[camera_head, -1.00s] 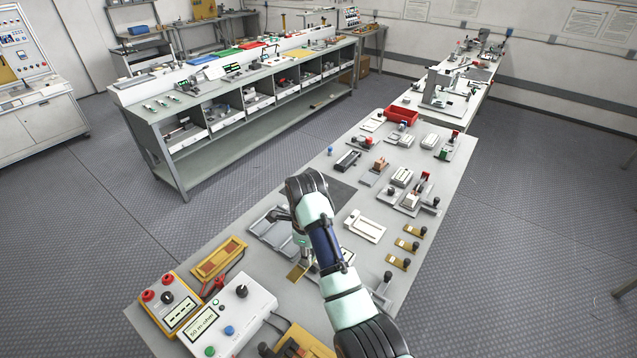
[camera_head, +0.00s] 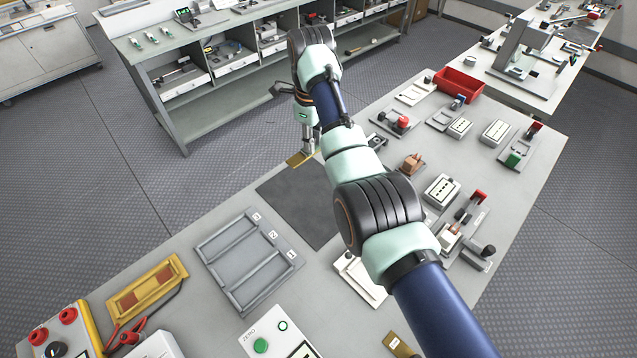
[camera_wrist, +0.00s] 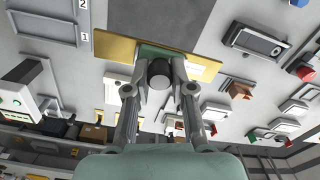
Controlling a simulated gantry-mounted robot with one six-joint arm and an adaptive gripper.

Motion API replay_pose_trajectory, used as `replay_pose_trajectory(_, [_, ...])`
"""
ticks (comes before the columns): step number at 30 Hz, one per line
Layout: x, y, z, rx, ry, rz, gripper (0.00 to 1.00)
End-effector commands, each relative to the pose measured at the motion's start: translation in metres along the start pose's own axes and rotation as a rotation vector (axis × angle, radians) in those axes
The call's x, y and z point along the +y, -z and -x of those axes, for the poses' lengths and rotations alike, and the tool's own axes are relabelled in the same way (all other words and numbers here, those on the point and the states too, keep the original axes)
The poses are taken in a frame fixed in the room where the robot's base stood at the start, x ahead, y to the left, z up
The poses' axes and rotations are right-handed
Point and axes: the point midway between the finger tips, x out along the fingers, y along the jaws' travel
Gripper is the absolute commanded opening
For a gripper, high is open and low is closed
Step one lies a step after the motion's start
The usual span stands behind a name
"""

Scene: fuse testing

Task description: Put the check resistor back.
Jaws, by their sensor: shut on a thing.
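My gripper (camera_head: 306,148) is shut on a brass-coloured plate (camera_head: 299,159), held near the far left edge of the table beyond the dark mat. In the wrist view the plate (camera_wrist: 114,48) is wide, with a green block and a round dark knob (camera_wrist: 160,70) between the fingers. A pale label shows at its right end. I take this part for the check resistor. The grey tray (camera_head: 240,262) with slots numbered 1, 2 and 3 lies nearer, and its slots look empty. A white holder (camera_head: 352,282) is partly hidden by my arm.
The dark mat (camera_head: 295,205) is bare. Several fixtures, a white block (camera_head: 441,190) and a red bin (camera_head: 458,84) stand at the right and far end. A yellow-framed board (camera_head: 147,287) and meters sit at the near left. Another brass piece (camera_head: 397,345) is at the bottom.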

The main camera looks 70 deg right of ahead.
Motion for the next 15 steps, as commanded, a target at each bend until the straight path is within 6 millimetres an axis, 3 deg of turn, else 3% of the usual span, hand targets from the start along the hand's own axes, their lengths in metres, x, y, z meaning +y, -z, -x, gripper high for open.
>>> replay_pose_trajectory(5, [0.000, 0.000, -0.012, 0.001, -0.001, 0.000, 0.00])
replay_pose_trajectory(15, [0.001, 0.001, -0.118, 0.002, -0.002, 0.000, 0.00])
